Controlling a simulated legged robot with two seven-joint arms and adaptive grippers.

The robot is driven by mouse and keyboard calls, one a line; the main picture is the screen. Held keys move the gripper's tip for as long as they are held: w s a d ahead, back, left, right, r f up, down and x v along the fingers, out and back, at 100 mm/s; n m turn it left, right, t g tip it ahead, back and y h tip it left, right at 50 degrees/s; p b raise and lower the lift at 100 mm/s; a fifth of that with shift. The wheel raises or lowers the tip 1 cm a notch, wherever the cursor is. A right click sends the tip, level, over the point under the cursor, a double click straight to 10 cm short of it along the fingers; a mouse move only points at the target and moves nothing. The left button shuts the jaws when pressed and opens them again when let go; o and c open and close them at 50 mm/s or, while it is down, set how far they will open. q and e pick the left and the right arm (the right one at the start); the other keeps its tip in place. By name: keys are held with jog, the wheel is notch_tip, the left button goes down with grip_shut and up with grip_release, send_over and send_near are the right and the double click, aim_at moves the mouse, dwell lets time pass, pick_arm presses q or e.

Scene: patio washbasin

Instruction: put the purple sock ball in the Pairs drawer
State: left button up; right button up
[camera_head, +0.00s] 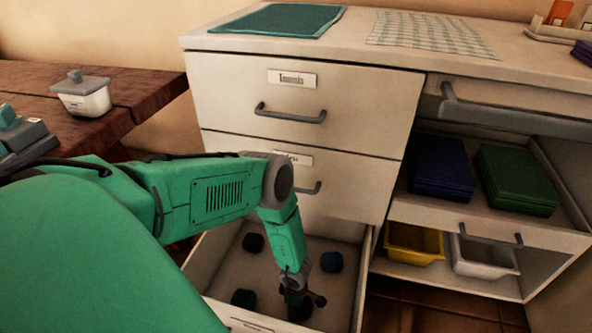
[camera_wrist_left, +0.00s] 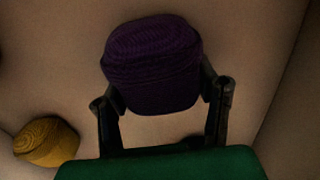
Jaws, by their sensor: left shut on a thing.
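My left gripper (camera_head: 300,294) reaches down into the open bottom drawer (camera_head: 199,271). In the left wrist view the left gripper (camera_wrist_left: 163,105) is shut on the purple sock ball (camera_wrist_left: 152,62), with one finger on each side of it. In the head view the ball is too dark and covered to make out clearly. I cannot tell whether it touches the drawer floor. The drawer's own label, at the bottom edge, is too cut off to read. My right gripper is not in view.
Dark sock balls lie in the drawer: one at the back left (camera_head: 252,242), a blue one at right (camera_head: 331,262), one at front left (camera_head: 243,299). A yellow ball (camera_wrist_left: 47,141) shows in the wrist view. Closed drawers (camera_head: 300,105) stand above; an open shelf (camera_head: 470,226) is at right.

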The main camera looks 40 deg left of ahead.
pick_arm(q)
jog(key=shift+d, duration=0.1)
jog(key=o, duration=1.2)
notch_tip(320, 180, up, 12)
jog(key=p, duration=0.9)
jog(key=s+d+r+m, duration=0.1)
jog(key=s+r+m, duration=0.4)
jog(key=r+m, duration=0.3)
jog(key=s+d+r+m, duration=0.2)
jog(key=s+r+m, duration=0.4)
jog(key=r+m, duration=0.2)
jog(key=s+d+r+m, duration=0.2)
jog(key=s+r+m, duration=0.3)
jog(key=r+m, duration=0.3)
jog(key=shift+s+d+r+t, duration=0.2)
jog(key=shift+d+r+t, duration=0.05)
jog(key=shift+t, duration=0.05)
